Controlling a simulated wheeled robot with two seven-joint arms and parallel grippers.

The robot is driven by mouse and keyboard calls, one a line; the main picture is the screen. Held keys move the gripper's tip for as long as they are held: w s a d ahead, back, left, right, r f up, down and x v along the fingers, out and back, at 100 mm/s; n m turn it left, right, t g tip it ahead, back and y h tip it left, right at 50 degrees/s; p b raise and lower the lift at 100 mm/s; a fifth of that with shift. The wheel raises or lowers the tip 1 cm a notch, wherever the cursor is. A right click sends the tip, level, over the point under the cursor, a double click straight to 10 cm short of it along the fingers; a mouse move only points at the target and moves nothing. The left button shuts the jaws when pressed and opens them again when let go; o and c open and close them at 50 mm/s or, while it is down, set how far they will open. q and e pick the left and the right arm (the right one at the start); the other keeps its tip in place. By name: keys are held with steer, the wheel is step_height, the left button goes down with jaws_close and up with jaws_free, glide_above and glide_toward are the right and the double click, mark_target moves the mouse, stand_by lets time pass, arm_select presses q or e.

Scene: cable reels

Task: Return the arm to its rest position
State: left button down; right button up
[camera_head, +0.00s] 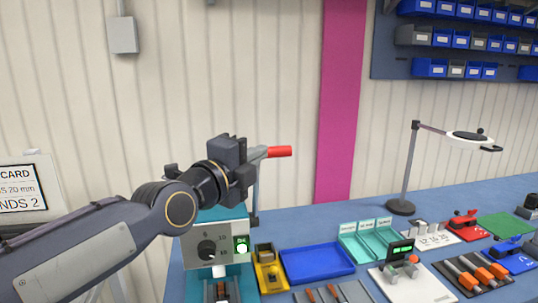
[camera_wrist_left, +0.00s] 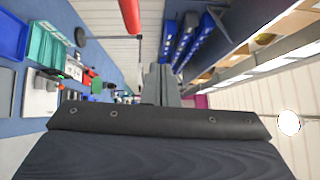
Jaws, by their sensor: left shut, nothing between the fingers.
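My left arm comes in from the left, and its gripper (camera_head: 259,152) is raised in front of the wall, above the teal machine (camera_head: 232,212). In the left wrist view its grey fingers (camera_wrist_left: 161,85) are together with nothing between them. A red handle (camera_head: 280,151) shows just beyond the fingertips in the head view. The red handle also shows in the left wrist view (camera_wrist_left: 130,14), off to one side of the fingers. The gripper hides part of what carries the handle. My right gripper is in neither view.
The blue bench holds a yellow holder (camera_head: 269,274), a blue tray (camera_head: 316,262), teal bins (camera_head: 369,240), a lamp (camera_head: 404,190) and several tools. A placard (camera_head: 25,190) is at the left. Blue wall bins (camera_head: 431,68) hang at upper right.

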arm_select(q)
steer(key=s+a+f+n+g+y, duration=0.25)
steer(key=s+a+f+n, duration=0.35)
steer(key=f, duration=0.3)
steer(key=s+a+f+n+g+y, duration=0.1)
steer(key=s+a+f+n+g, duration=0.2)
steer(key=s+a+f+n, duration=0.35)
steer(key=s+f+n+g+y, duration=0.1)
steer(key=s+f+n+g, duration=0.4)
steer(key=s+f+n, duration=0.8)
steer(key=s+f, duration=0.3)
steer(key=f, duration=0.1)
steer(key=shift+a+f, duration=0.3)
steer(key=shift+s, duration=0.1)
